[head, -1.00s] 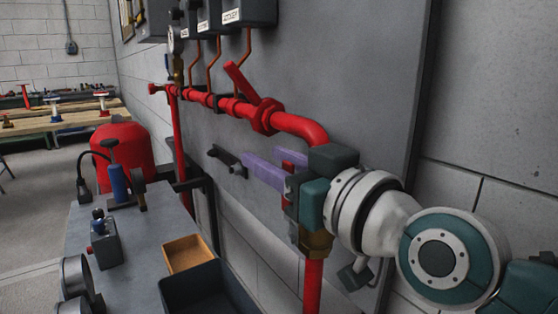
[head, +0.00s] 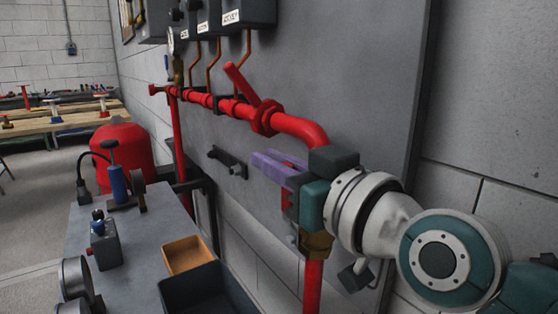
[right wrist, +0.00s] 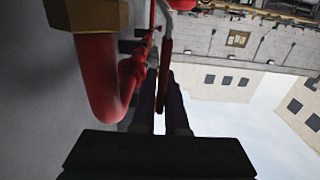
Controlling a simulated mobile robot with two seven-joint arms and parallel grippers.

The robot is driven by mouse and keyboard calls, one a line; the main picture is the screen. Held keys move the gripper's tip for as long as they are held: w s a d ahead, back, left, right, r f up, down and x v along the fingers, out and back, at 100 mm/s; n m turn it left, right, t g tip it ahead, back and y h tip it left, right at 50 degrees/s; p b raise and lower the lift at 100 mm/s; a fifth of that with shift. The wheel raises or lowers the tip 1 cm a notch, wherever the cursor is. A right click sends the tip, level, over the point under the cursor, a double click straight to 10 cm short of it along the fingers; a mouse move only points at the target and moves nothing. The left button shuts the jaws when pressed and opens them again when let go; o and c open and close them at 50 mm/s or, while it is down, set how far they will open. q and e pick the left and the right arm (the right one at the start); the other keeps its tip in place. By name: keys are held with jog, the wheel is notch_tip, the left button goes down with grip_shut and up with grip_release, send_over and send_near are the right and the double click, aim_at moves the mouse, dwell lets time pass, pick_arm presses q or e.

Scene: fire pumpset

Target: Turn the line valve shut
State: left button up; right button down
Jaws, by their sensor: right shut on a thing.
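The red line pipe (head: 300,128) runs along the wall panel and bends down to a brass valve body (head: 316,243); brass also shows in the right wrist view (right wrist: 85,12). A red handle (head: 288,204) shows beside the brass, partly hidden by my gripper. My right gripper (head: 270,160), with purple fingers, is at this handle. In the right wrist view, the red handle (right wrist: 166,60) stands between the two dark fingers, and they are shut on it. My own wrist hides much of the valve. My left gripper is out of view.
A red lever (head: 240,82) sticks up from the pipe farther left. A dark bracket (head: 228,161) is on the panel beyond my fingertips. The grey bench (head: 140,240) at lower left carries an orange tray (head: 187,254), a dark bin (head: 205,292) and gauges (head: 75,277).

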dwell(0.7)
jog(key=w+g+p, duration=0.1)
jog(key=p, duration=0.1)
jog(key=w+a+f+g+h+p, duration=0.1)
jog(key=p, duration=0.2)
jog(key=shift+a+h, duration=0.2)
jog(key=shift+h, duration=0.1)
jog(key=c, duration=0.9)
grip_release()
jog(key=shift+c, duration=0.2)
jog(key=shift+s+d, duration=0.1)
jog(key=shift+s, duration=0.05)
